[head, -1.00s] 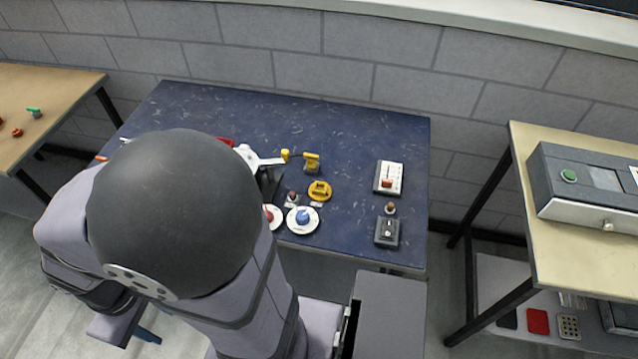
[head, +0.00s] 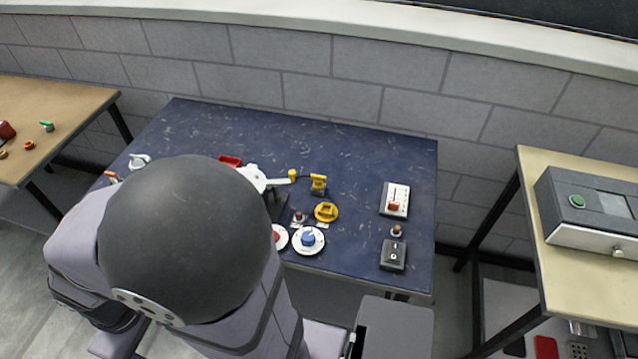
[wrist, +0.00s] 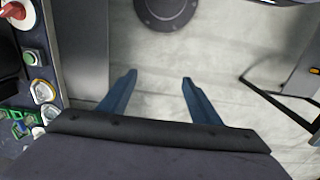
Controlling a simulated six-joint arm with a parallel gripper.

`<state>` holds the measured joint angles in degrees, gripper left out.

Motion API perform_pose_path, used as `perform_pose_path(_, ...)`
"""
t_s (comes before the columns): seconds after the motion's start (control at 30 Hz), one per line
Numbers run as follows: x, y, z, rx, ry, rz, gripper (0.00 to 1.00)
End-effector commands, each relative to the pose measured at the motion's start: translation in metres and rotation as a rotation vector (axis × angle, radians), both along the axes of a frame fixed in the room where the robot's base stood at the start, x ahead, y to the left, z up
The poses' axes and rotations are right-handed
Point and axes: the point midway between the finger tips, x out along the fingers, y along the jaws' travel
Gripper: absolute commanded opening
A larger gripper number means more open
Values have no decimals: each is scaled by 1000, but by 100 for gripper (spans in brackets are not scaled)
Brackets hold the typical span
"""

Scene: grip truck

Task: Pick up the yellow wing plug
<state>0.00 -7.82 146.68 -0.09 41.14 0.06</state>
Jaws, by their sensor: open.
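The yellow wing plug, seen as a round yellow piece with a raised grip (head: 326,212), sits on the dark blue table (head: 370,155) in the head view, right of my arm. It does not show in the wrist view. My gripper (wrist: 158,78) is open and empty in the wrist view. Its two blue fingers are wide apart over bare floor, away from the plug. My arm hides part of the table in the head view, and the fingers cannot be made out there.
Near the plug are a yellow lever piece (head: 318,184), a white dial with a blue knob (head: 308,240) and a white lever (head: 262,178). A white switch box (head: 395,199) and a dark switch box (head: 393,254) stand farther right. The table's back right is clear.

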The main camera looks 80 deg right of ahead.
Motion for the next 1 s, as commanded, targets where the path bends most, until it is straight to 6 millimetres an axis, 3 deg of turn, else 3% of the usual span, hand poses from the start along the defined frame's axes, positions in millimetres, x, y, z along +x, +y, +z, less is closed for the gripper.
perform_pose_path(0.27,8,-8,0,-2,-8,-39,58)
perform_pose_path(0.37,20,-25,1,-6,-25,-109,58)
perform_pose_path(0.47,38,-55,2,-15,-49,-222,58)
perform_pose_path(0.6,60,-119,4,-38,-97,-431,58)
perform_pose_path(0.77,65,-212,5,-77,-154,-690,58)
perform_pose_path(0.87,53,-274,5,-108,-186,-850,58)
perform_pose_path(1.0,15,-359,5,-159,-229,-1073,58)
